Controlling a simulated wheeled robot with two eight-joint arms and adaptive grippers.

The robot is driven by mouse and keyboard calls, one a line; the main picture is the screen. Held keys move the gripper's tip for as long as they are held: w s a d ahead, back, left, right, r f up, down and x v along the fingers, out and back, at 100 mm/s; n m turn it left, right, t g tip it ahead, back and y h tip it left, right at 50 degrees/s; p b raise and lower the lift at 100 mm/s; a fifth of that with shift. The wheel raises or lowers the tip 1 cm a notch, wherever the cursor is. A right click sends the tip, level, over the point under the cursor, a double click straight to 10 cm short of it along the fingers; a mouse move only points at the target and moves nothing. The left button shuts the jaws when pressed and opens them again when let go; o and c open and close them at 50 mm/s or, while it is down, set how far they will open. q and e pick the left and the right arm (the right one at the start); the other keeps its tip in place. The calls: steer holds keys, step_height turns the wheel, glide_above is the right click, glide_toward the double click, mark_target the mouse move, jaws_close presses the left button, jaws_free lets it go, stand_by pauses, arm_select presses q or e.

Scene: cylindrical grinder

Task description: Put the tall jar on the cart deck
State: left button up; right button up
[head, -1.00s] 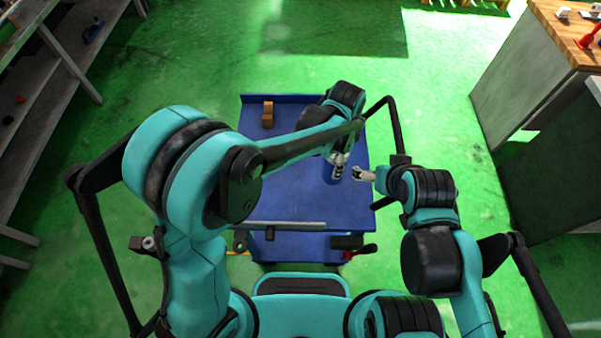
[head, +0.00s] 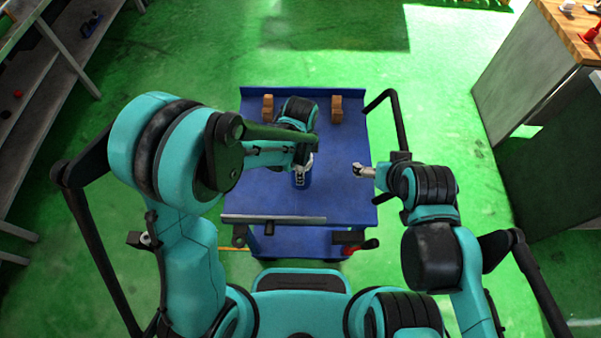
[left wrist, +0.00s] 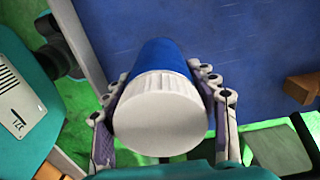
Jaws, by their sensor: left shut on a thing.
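The tall jar (left wrist: 160,105) is blue with a ribbed white lid. In the left wrist view my left gripper (left wrist: 165,95) is shut on it, one finger on each side. In the head view the jar (head: 301,181) shows below my left gripper (head: 303,168), over the middle of the blue cart deck (head: 260,195). The deck also fills the background of the left wrist view (left wrist: 240,50). I cannot tell whether the jar touches the deck. My right gripper (head: 361,171) is over the deck's right side, apart from the jar; its finger gap is unclear.
Two brown blocks (head: 267,108) (head: 336,109) stand near the deck's far edge. A grey bar (head: 273,219) runs along the near edge. A wood-topped cabinet (head: 530,90) stands at right, shelves (head: 45,75) at left. The deck's near left part is clear.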

arm_select(q)
step_height(320, 180, down, 4)
steer(key=shift+w+r+b, duration=0.1)
steer(key=shift+r+b, duration=0.15)
steer(key=shift+b, duration=0.2)
steer(key=shift+f, duration=0.15)
steer(key=o, duration=1.3)
steer(key=shift+c, duration=0.2)
